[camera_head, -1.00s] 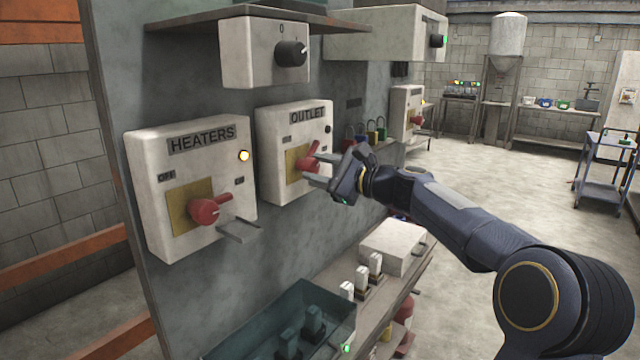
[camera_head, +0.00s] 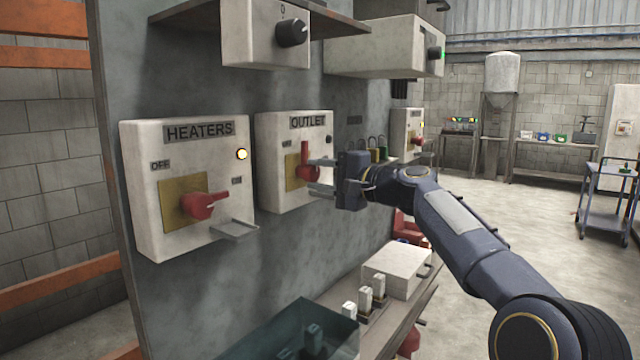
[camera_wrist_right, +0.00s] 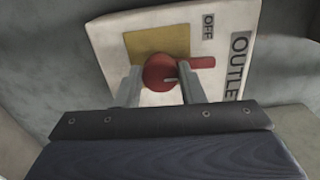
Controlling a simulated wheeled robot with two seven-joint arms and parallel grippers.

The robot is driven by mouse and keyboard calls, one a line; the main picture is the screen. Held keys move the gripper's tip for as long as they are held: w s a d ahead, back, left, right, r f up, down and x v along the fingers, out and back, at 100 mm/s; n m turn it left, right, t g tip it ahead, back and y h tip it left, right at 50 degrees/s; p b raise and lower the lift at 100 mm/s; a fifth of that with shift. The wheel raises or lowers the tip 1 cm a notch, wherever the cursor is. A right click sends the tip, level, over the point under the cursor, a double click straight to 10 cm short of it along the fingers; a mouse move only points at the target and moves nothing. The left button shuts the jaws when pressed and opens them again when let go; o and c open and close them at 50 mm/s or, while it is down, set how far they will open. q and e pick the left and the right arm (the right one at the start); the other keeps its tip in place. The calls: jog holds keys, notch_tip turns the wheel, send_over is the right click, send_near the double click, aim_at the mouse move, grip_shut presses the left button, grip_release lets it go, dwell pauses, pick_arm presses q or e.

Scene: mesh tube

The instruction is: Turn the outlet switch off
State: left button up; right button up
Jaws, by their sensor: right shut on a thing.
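The white OUTLET box (camera_head: 272,155) is mounted on the grey panel. Its red switch knob (camera_head: 306,172) sits on a yellow plate, with its handle pointing straight up. My right gripper (camera_head: 313,175) has one finger above the other at the knob. In the right wrist view, the fingers (camera_wrist_right: 161,88) are on either side of the round red knob hub (camera_wrist_right: 158,72), shut on it. The red handle (camera_wrist_right: 195,63) points right there, toward the OUTLET lettering end, and the OFF label (camera_wrist_right: 208,26) is above it. My left gripper is out of view.
The HEATERS box (camera_head: 150,210) is left of the OUTLET box, with a lit yellow lamp and a red knob. A small box with a black knob (camera_head: 291,33) is above. Below are a teal bin (camera_head: 320,335) and a white box (camera_head: 395,262). Free floor lies to the right.

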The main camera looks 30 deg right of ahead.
jog(key=shift+n, duration=0.5)
jog(key=o, duration=1)
jog(key=shift+s, duration=0.1)
jog(key=b+v, duration=0.2)
jog(key=v, duration=0.5)
jog(key=shift+s+d, duration=0.15)
jog(key=shift+s, duration=0.15)
jog(key=shift+f, duration=0.1)
